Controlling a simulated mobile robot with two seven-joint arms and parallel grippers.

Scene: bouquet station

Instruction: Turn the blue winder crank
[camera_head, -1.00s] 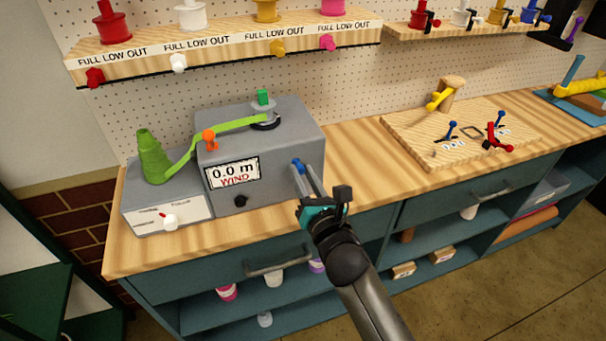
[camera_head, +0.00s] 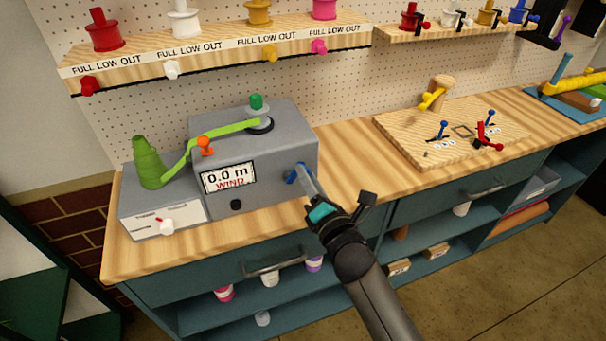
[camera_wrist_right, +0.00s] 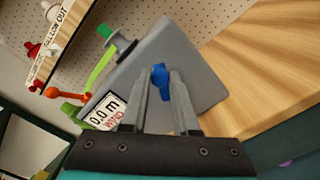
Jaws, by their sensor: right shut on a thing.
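The grey winder box (camera_head: 260,150) stands on the wooden counter, and its display reads 0.0 m WIND. The blue crank (camera_head: 294,174) is on the box's right side, partly hidden by my fingers. My right gripper (camera_head: 300,178) reaches it from the front right and is shut on it. In the right wrist view the blue crank (camera_wrist_right: 160,75) sits between my fingertips (camera_wrist_right: 162,84). A green ribbon (camera_head: 215,134) runs from the green cone spool (camera_head: 147,160) past an orange knob (camera_head: 205,146) to the box's top. My left gripper is out of view.
A small grey unit with a white knob (camera_head: 166,226) adjoins the box's left. A wooden board (camera_head: 405,140) with small levers lies to the right on the counter (camera_head: 345,180). A spool shelf (camera_head: 215,50) hangs above. Counter between box and board is clear.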

